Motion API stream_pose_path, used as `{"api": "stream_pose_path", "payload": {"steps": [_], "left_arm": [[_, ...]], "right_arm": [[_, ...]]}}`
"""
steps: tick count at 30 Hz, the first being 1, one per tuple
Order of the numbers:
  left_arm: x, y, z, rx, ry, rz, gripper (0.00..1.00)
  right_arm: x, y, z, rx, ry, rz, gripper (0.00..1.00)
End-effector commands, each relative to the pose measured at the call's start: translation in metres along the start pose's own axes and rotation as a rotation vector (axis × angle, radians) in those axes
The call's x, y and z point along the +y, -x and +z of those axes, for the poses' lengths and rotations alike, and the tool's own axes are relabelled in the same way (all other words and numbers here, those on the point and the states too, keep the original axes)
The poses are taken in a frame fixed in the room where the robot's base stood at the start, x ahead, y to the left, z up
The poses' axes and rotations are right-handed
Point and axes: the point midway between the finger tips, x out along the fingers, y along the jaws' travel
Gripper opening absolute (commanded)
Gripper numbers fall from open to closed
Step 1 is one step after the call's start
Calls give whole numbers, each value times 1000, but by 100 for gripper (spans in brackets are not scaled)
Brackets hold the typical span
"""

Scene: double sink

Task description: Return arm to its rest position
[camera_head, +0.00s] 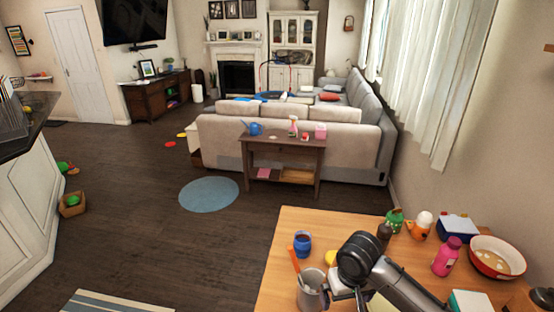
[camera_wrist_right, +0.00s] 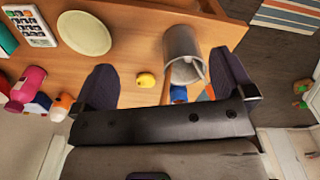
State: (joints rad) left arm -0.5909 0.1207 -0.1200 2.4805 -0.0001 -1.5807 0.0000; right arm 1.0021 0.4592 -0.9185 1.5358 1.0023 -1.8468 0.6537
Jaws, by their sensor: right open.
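My right arm reaches over the wooden table (camera_head: 285,222) from the lower right in the head view. My right gripper (camera_head: 345,294) is beside a grey metal container (camera_head: 311,290), partly hidden by the arm. In the right wrist view my right gripper (camera_wrist_right: 165,78) has its two dark fingers spread wide, with nothing held between them. The grey container (camera_wrist_right: 182,50) lies beyond the fingers there, as does a small yellow object (camera_wrist_right: 146,80). I cannot tell from these views whether the gripper touches the container. My left gripper is not in view.
A blue cup (camera_head: 302,244) stands near the table's left side. A dark bottle (camera_head: 384,235), green container (camera_head: 395,219), pink bottle (camera_head: 446,257) and red-rimmed bowl (camera_head: 496,258) crowd the right side. A pale plate (camera_wrist_right: 83,33) and calculator-like object (camera_wrist_right: 28,25) show in the wrist view.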

Motion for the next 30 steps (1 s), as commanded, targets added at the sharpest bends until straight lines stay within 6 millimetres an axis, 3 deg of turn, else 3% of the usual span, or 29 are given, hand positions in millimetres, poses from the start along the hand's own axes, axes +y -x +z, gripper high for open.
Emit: {"api": "stream_pose_path", "payload": {"steps": [4, 7, 15, 19, 22, 25, 30], "left_arm": [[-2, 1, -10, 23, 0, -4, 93], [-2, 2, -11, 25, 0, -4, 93], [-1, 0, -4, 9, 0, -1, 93], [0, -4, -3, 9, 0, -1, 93], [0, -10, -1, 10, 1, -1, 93], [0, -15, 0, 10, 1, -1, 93], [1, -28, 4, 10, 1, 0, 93]], "right_arm": [[1, 7, -13, 112, 154, 55, 100], [-3, 25, -23, 234, 280, 112, 100], [-19, 116, -40, 615, 492, 251, 100], [-29, 152, -33, 805, 544, 303, 100], [-33, 160, -18, 921, 549, 323, 100], [-31, 155, -1, 997, 521, 327, 100], [-19, 121, 36, 1060, 415, 299, 100]]}}
